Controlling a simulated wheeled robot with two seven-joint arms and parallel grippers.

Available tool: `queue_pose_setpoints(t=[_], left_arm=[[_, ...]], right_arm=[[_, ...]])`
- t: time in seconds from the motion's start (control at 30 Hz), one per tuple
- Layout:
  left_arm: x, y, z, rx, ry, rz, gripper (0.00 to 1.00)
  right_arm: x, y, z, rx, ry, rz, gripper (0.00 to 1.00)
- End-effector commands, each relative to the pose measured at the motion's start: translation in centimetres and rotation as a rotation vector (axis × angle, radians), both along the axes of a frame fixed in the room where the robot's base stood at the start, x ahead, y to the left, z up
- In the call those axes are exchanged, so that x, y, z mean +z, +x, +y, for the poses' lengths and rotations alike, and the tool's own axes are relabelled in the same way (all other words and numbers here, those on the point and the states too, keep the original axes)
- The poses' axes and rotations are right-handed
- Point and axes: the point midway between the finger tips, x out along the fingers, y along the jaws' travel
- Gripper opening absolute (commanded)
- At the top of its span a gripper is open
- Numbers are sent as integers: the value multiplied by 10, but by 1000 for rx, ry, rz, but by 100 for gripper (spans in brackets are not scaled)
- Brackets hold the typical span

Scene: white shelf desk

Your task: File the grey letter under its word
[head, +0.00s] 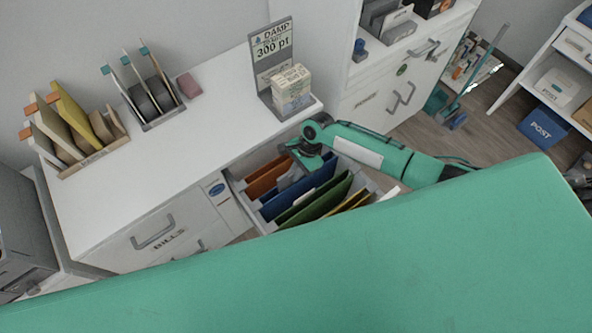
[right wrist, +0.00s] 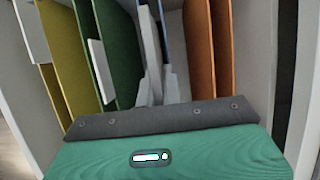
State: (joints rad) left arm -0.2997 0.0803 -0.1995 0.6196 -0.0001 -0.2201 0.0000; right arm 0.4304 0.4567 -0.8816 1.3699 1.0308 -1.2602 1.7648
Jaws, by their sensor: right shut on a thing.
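My right gripper (head: 297,172) reaches down into an open drawer (head: 238,192) of hanging folders. It is shut on a thin grey thing, which looks like the grey letter (head: 287,181). This lies between the orange folders (head: 262,182) and the blue folders (head: 300,190); how deep it sits is hidden. In the right wrist view, the grey fingers (right wrist: 155,85) point down among the folders, with green folders (right wrist: 115,50) on the left and orange folders (right wrist: 210,50) on the right. The folder words are not readable. My left gripper is not in view.
A closed drawer marked BILLS (head: 168,239) is left of the open one. On the white top stand an organizer with tan and yellow folders (head: 80,125), a rack of grey items (head: 148,95), a pink block (head: 188,85) and a DAMP sign stand (head: 272,50). The top's middle is clear.

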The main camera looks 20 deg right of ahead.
Motion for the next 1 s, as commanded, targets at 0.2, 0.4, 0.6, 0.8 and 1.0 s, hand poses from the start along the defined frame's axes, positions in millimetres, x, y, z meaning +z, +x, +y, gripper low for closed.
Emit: queue_pose_setpoints(t=[0.2,0.4,0.6,0.8,1.0], left_arm=[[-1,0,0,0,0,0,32],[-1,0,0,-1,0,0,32],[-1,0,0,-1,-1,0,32],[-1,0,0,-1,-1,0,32],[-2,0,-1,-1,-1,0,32]], right_arm=[[-7,-3,-6,-4,-15,8,0],[-8,-3,-8,-4,-17,9,24],[-7,-3,-6,-4,-15,8,32],[-5,-2,-6,-3,-12,6,32],[17,2,-14,-3,-11,1,32]])
